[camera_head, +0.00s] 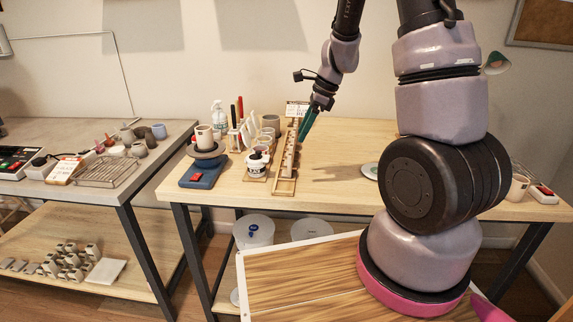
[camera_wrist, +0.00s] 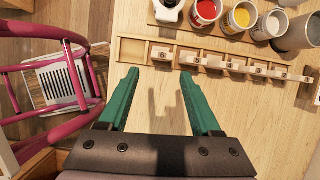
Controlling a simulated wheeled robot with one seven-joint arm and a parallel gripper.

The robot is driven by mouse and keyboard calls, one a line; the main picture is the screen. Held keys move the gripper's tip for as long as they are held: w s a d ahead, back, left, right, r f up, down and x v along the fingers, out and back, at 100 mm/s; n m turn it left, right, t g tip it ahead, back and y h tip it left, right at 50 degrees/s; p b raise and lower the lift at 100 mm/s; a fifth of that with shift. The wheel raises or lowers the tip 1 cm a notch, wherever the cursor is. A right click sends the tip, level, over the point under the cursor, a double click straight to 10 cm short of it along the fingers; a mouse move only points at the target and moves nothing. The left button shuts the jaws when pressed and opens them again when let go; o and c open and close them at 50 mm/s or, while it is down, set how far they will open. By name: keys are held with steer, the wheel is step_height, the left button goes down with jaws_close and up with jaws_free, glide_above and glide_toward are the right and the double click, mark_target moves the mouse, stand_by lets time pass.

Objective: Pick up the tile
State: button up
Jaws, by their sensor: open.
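Several small pale numbered tiles stand in a row in a long wooden tray (camera_wrist: 132,50) across the upper part of the wrist view. The tile at the left end of the row (camera_wrist: 162,53) seems to bear a 6. The frames do not show which tile is the task's tile. In the head view the tray (camera_head: 284,186) lies lengthwise on the wooden table. My gripper (camera_wrist: 158,73) is open and empty, with its green fingers apart and their tips just short of the tray's near edge. In the head view my gripper (camera_head: 307,123) hangs over the table beside the tray.
Paint cups, including a red one (camera_wrist: 206,10) and a yellow one (camera_wrist: 239,17), stand close behind the tray. A pink chair (camera_wrist: 45,75) is at left in the wrist view. The table's middle is mostly clear.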

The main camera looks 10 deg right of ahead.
mark_target(289, 160)
steer(key=shift+m, duration=0.3)
steer(key=shift+w+x, duration=0.1)
steer(key=shift+x, duration=2.9)
steer(key=shift+w+x, duration=0.15)
steer(key=shift+x, duration=2.85)
steer(key=shift+d, duration=0.2)
jaws_close()
